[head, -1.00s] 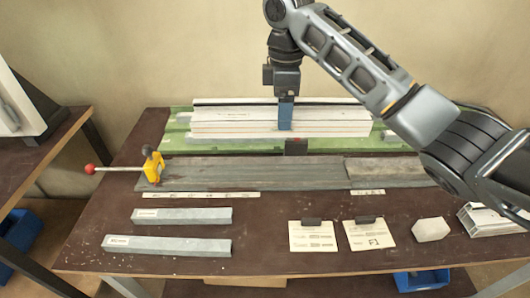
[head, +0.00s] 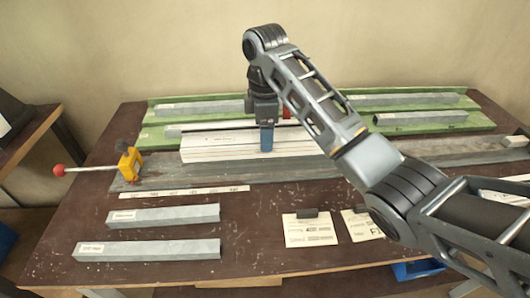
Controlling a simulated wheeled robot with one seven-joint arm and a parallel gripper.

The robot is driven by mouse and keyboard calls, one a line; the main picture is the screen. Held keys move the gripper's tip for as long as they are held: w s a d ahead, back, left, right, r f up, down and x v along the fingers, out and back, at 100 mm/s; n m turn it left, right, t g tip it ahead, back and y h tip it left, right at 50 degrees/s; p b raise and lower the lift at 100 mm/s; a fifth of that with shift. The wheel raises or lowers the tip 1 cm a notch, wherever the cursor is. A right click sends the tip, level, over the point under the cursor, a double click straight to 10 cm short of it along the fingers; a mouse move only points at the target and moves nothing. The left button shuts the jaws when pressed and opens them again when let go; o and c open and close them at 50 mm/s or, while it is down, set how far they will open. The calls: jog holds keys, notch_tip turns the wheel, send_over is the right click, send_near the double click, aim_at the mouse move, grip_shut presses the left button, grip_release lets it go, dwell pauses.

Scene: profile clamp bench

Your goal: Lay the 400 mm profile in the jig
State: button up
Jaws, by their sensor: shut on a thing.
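My gripper (head: 266,139) has blue fingers pointing down and is shut on a long white profile (head: 215,150) with thin orange lines along its side. The profile is roughly level and lies along the jig's length. In the picture it overlaps the rear edge of the grey jig (head: 165,180); I cannot tell whether it touches the jig. My arm hides its right end. A yellow clamp (head: 129,164) with a red knob (head: 59,170) stands at the jig's left end. The profile's length marking is too small to read.
A green tray (head: 152,122) behind holds several grey profiles (head: 405,99). Two grey profiles (head: 163,215) (head: 147,250) lie at the front left, below a marked white strip (head: 190,192). Clipped cards (head: 310,230) lie right of them. My arm covers much of the right side.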

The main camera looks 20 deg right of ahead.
jog(key=shift+f, duration=2.5)
jog(key=shift+f, duration=0.25)
jog(key=o, duration=1.4)
jog(key=shift+f, duration=0.1)
notch_tip(320, 180, up, 13)
jog(key=p, duration=0.4)
jog(key=shift+f, duration=0.15)
